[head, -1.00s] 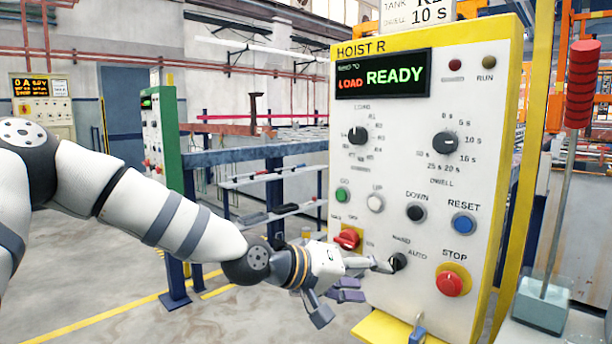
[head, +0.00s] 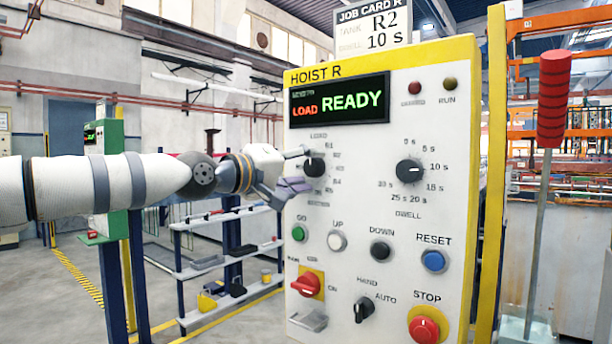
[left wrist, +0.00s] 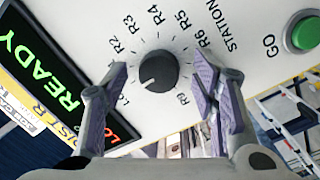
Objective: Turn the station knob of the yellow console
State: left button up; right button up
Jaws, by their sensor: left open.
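The yellow-topped console (head: 465,210) is labelled HOIST R, and its display (head: 338,101) reads LOAD READY. The black round station knob (head: 314,165) is at the panel's upper left. It also shows in the left wrist view (left wrist: 158,71), with its white mark toward LOAD, at the lower left of the ring of R labels. My left gripper (head: 297,171) is open at the knob, with one finger above and one below in the head view. In the left wrist view the fingertips (left wrist: 160,66) lie on either side of the knob; contact is not clear. My right gripper is not in view.
The job card (head: 375,28) above the console reads R2, 10 s. Nearby are the dwell knob (head: 410,171), green GO button (head: 299,233), red switch (head: 307,284), HAND/AUTO selector (head: 364,308) and red STOP button (head: 424,329). A red-handled rod (head: 553,100) stands to the right.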

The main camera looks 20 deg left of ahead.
pick_arm(q)
jog(key=shift+r, duration=0.1)
jog(key=shift+c, duration=0.3)
jog(key=c, duration=1.1)
jog(key=shift+m, duration=0.3)
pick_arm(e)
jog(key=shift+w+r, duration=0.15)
pick_arm(q)
jog(key=shift+r+m+p, duration=0.15)
jog(key=shift+m+p, duration=0.2)
jog(key=shift+m, duration=0.25)
jog(key=m, duration=0.3)
jog(key=shift+r+y+p, duration=0.1)
jog(key=shift+y+p, duration=0.2)
jog(key=shift+p, duration=0.1)
jog(key=m+p, duration=0.1)
jog(key=m, duration=0.3)
jog(key=shift+a+y, duration=0.1)
jog(key=shift+y, duration=0.2)
jog(key=shift+m, duration=1.1)
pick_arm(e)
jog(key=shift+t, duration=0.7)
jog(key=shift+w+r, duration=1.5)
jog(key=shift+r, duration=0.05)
